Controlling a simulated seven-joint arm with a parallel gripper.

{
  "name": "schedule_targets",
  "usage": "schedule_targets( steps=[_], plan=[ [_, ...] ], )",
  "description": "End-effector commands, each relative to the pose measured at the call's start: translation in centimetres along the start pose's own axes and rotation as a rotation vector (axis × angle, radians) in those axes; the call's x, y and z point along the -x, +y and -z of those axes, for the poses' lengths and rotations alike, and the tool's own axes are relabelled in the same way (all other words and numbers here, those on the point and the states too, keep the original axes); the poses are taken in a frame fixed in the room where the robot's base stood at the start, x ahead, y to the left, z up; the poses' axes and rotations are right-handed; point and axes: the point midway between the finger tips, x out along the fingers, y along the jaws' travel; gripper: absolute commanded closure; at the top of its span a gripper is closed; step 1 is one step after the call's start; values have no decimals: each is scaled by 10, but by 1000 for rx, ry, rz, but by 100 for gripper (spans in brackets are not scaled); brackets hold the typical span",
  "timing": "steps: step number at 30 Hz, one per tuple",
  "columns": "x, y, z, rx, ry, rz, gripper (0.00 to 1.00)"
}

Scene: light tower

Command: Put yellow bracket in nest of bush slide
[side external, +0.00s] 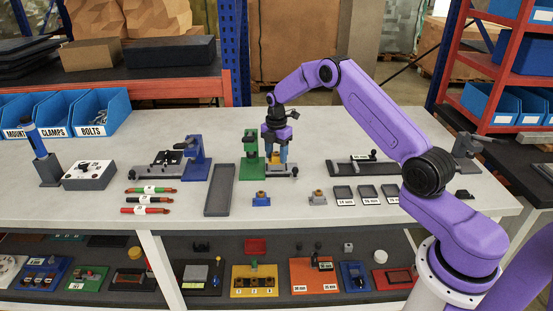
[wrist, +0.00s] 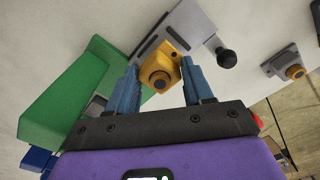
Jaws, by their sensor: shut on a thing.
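The yellow bracket (wrist: 173,58), with a dark round bush in it, sits between my blue fingertips in the wrist view. It also shows in the side view (side external: 275,158), low beneath my gripper. My gripper (wrist: 160,68) is shut on it and points down beside the green press. The bush slide (wrist: 193,20) is a grey plate with a black knob (wrist: 227,58). In the side view the slide (side external: 280,171) lies at the foot of the green press (side external: 250,158). The bracket is over or at the slide. The nest is hidden, and I cannot tell whether the bracket is seated.
A blue block (side external: 261,199) and a grey block (side external: 317,198) with a bush stand in front. A dark grey flat tray (side external: 220,190) lies left. A blue press (side external: 196,160) stands further left. Small labelled trays (side external: 367,194) and a black-knobbed rail (side external: 360,168) are right.

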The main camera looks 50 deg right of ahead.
Motion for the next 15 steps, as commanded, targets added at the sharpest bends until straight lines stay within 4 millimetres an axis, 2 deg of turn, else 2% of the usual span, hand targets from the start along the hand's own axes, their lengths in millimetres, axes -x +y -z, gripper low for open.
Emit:
schedule_targets(
  steps=[1, 4, 15],
  plan=[
    [-9, -1, 0, 0, 1, 3, 89],
    [-19, 0, 0, 0, 0, 1, 89],
    [-23, 0, 0, 0, 0, -1, 89]
  ],
)
